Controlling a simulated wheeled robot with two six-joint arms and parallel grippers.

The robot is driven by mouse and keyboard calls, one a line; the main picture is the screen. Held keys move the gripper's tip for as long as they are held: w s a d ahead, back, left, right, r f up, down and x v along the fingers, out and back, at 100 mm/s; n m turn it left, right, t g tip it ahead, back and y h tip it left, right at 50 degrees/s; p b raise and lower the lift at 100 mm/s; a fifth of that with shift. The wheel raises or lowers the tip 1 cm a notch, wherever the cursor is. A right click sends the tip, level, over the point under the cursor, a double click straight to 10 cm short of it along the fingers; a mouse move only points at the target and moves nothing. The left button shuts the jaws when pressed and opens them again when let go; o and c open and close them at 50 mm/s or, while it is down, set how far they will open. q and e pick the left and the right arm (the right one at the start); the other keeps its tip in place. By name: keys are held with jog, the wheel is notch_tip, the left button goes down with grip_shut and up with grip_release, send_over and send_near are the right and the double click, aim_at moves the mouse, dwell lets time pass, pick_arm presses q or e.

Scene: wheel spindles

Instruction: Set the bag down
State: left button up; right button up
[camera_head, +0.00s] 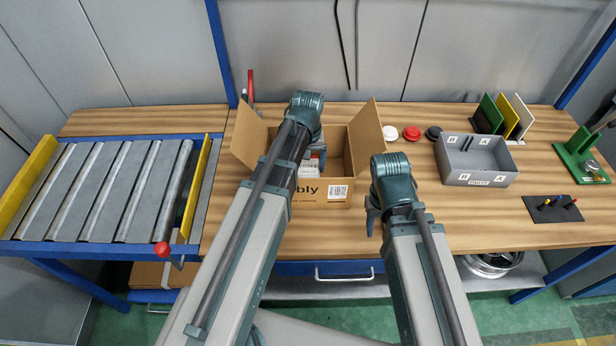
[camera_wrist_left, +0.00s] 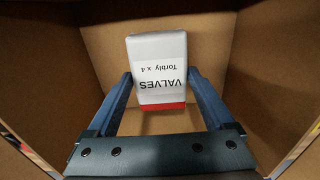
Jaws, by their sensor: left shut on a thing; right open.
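The bag is a white packet with a red band, labelled "VALVES Torbly x 4" (camera_wrist_left: 158,60). In the left wrist view my left gripper (camera_wrist_left: 160,92) is shut on it, one finger on each side, inside an open cardboard box (camera_wrist_left: 100,45). In the head view the bag (camera_head: 311,166) shows partly inside the box (camera_head: 322,190), with my left arm over the box's left part. I cannot tell whether the bag touches the box floor. My right gripper (camera_head: 372,222) is open and empty over the table, right of the box.
A roller conveyor (camera_head: 110,190) stands at the left. Coloured panels (camera_head: 505,115) and a green fixture (camera_head: 580,158) stand at the right. The box's flaps stick up on both sides.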

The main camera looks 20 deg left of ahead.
aim_at(308, 168)
pick_arm(q)
jog(key=shift+f+b, duration=1.95)
pick_arm(e)
jog(key=shift+f, duration=1.95)
pick_arm(q)
jog(key=shift+r, duration=0.15)
pick_arm(e)
jog(key=shift+r, duration=0.1)
pick_arm(q)
jog(key=o, duration=1.4)
notch_tip(308, 168, up, 12)
jog(key=p, duration=1.2)
pick_arm(e)
notch_tip(308, 168, up, 12)
